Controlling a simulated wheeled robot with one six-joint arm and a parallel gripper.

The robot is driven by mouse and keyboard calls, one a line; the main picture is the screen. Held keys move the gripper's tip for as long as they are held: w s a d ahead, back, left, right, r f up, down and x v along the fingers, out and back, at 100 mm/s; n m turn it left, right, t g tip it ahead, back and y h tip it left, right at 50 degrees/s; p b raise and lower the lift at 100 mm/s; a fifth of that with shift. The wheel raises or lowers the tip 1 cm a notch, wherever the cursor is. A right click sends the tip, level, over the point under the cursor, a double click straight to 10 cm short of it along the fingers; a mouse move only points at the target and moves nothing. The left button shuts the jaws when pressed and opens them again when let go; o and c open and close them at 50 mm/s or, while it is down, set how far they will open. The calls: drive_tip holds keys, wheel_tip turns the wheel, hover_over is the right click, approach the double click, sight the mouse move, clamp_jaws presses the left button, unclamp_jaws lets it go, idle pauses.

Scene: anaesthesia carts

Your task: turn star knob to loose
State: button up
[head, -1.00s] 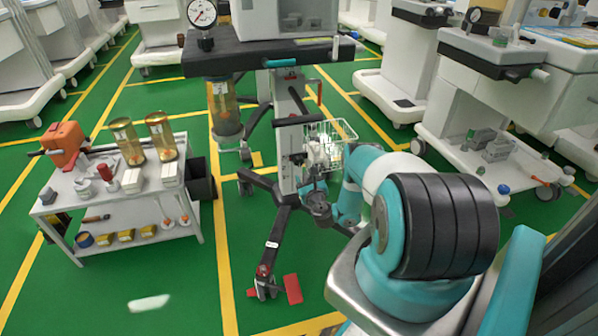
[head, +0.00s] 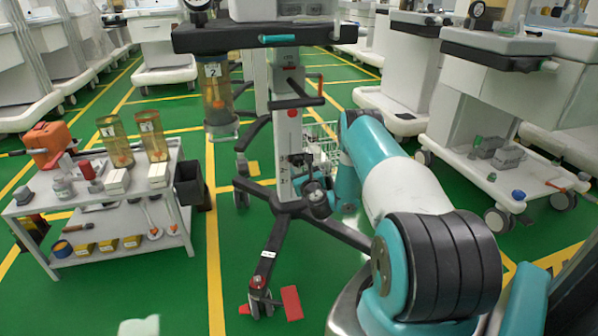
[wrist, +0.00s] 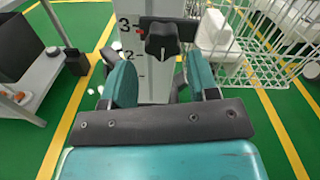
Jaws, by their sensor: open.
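The black star knob (wrist: 160,42) sits on the front of the cart's white column, beside the printed 3 and above the 2. In the head view, the same column (head: 287,135) carries the small dark knob (head: 300,159) at mid-height. My gripper (wrist: 162,75) is open in the wrist view, with one teal finger on each side. The knob appears between and beyond the fingertips, and nothing is held. Whether the fingers touch it cannot be told. In the head view my gripper is small and partly hidden by its own wrist.
A wire basket (wrist: 255,45) is right of the column. The black cart top (head: 255,37) overhangs above, with a canister (head: 217,100) hanging left. Dark base legs (head: 265,260) spread over the floor. A grey side table (head: 120,200) with jars stands left.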

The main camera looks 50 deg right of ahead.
sight(299, 164)
drive_tip(key=shift+b+x, duration=0.4)
drive_tip(key=shift+x, duration=1.45)
drive_tip(key=shift+w+d+r, duration=0.1)
drive_tip(key=shift+w+d, duration=0.3)
drive_tip(key=shift+w, duration=0.05)
drive_tip(key=c, duration=0.6)
